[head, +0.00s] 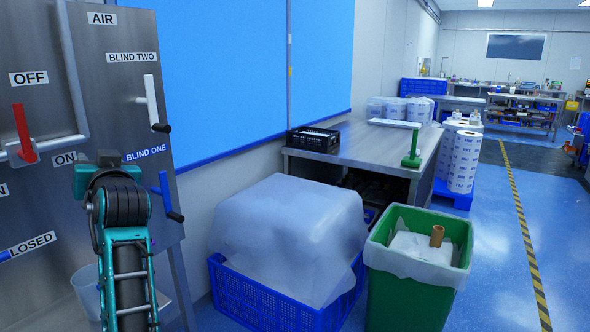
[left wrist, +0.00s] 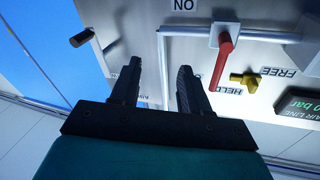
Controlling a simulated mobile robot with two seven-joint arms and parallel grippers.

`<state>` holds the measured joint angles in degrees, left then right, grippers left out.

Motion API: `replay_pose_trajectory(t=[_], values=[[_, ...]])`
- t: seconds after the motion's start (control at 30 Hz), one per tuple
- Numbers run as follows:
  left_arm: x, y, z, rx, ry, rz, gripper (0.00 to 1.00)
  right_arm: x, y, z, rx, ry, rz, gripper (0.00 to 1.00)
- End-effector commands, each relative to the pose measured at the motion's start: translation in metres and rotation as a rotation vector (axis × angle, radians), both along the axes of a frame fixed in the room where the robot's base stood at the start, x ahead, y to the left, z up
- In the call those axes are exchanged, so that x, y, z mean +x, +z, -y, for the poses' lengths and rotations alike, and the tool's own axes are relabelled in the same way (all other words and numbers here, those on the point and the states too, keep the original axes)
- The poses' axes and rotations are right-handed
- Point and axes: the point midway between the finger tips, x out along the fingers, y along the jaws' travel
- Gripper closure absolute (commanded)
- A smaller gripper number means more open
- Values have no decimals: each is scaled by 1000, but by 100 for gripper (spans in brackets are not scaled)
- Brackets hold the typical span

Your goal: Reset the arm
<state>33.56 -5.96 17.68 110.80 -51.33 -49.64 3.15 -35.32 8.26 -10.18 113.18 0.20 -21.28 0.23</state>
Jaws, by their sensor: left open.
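My left arm comes up in front of a steel valve panel (head: 110,80) at the left of the head view; its fingers are hidden there behind the wrist. In the left wrist view my left gripper (left wrist: 155,85) is open and empty, its two dark fingers apart and pointing towards the panel. A white lever (head: 152,100) is under BLIND TWO and a blue lever (head: 166,190) under BLIND ONE. My right gripper is not in view.
A yellow valve handle (left wrist: 245,80) is right of the fingers in the wrist view. A blue crate (head: 270,300) with a plastic-covered load and a green bin (head: 405,300) stand right of the panel. A steel table (head: 370,150) is behind them. Floor is clear at right.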

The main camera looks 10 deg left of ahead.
Motion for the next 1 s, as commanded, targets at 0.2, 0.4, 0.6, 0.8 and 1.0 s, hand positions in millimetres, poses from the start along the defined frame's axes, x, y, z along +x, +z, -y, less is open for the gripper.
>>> replay_pose_trajectory(t=[0.2,0.4,0.6,0.8,1.0], values=[[16,-119,66,49,-308,-177,54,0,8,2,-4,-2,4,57],[-19,-238,135,-21,-587,-328,54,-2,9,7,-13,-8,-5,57],[-102,-343,203,-196,-820,-462,54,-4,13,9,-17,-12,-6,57],[-186,-398,248,-381,-945,-543,54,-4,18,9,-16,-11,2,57],[-219,-414,264,-460,-979,-567,54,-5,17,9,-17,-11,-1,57]])
